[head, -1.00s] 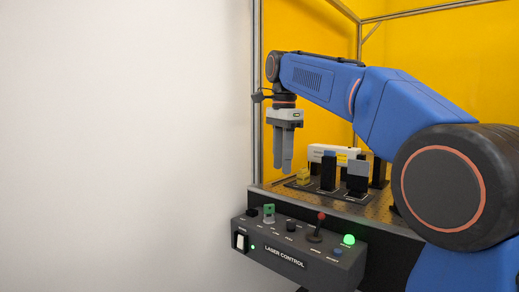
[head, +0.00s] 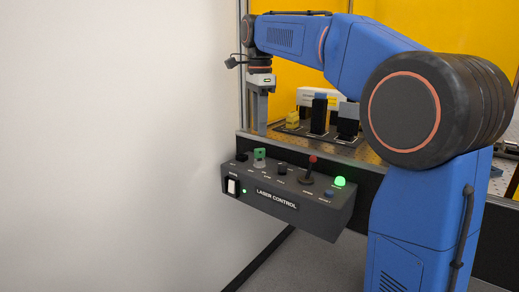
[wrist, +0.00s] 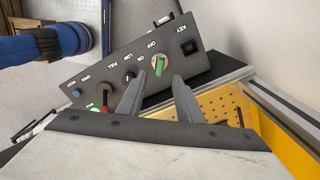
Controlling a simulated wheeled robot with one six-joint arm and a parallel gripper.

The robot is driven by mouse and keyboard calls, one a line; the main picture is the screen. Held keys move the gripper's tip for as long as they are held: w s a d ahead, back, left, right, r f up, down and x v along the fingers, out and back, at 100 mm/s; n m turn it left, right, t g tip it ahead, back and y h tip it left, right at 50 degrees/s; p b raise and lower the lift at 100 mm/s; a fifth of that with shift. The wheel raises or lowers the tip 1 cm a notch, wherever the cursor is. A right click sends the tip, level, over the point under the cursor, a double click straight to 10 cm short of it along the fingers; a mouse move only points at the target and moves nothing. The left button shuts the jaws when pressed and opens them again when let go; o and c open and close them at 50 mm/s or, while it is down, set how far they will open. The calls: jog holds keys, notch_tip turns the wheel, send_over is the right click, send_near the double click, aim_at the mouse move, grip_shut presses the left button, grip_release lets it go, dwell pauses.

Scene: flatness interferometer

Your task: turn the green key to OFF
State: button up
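The green key (head: 260,154) stands upright in its switch near the left end of the black LASER CONTROL box (head: 312,208). In the wrist view the key (wrist: 160,65) shows between my fingertips, beside the ON and OFF labels; which label it points to I cannot tell. My gripper (head: 258,128) points down above and behind the key in the head view, apart from it. In the wrist view its two fingers (wrist: 160,76) are spread and empty.
The box also carries a red-topped lever (head: 311,160), a black knob (head: 282,169), a lit green lamp (head: 339,181), a blue button (head: 329,194) and a white rocker switch (head: 232,186). Optics, including a yellow block (head: 292,120), stand on the table behind.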

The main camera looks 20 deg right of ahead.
aim_at(260, 149)
notch_tip(260, 149, down, 8)
jog(key=shift+f, duration=0.2)
jog(key=shift+c, duration=0.6)
grip_shut()
jog(key=shift+m, duration=2.4)
